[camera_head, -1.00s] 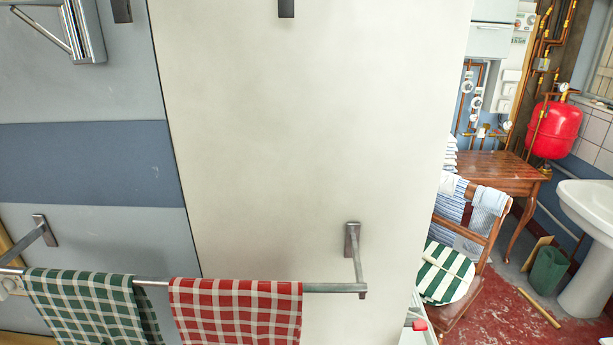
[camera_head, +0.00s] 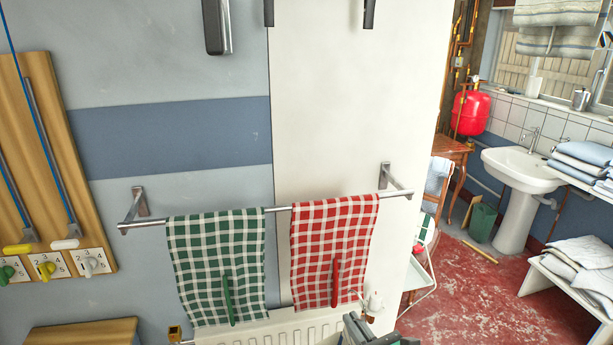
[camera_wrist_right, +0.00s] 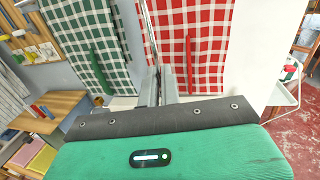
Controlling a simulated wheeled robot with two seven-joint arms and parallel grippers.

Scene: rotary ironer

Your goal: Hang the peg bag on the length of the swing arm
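I do not see a peg bag in either view. A chrome and dark metal bracket (camera_head: 217,26) is on the grey wall at the top of the head view; I cannot tell whether it belongs to the swing arm. My right gripper (camera_head: 375,332) shows only in part at the bottom of the head view, below the red towel. In the right wrist view its two grey fingers (camera_wrist_right: 161,86) are close together, with nothing visible held between them. My left gripper is not in view.
A metal towel rail (camera_head: 278,208) holds a green checked towel (camera_head: 215,260) and a red checked towel (camera_head: 335,235) above a white radiator (camera_head: 265,332). A wooden board with cords (camera_head: 35,130) is at left. Red floor (camera_head: 500,310) is open at right.

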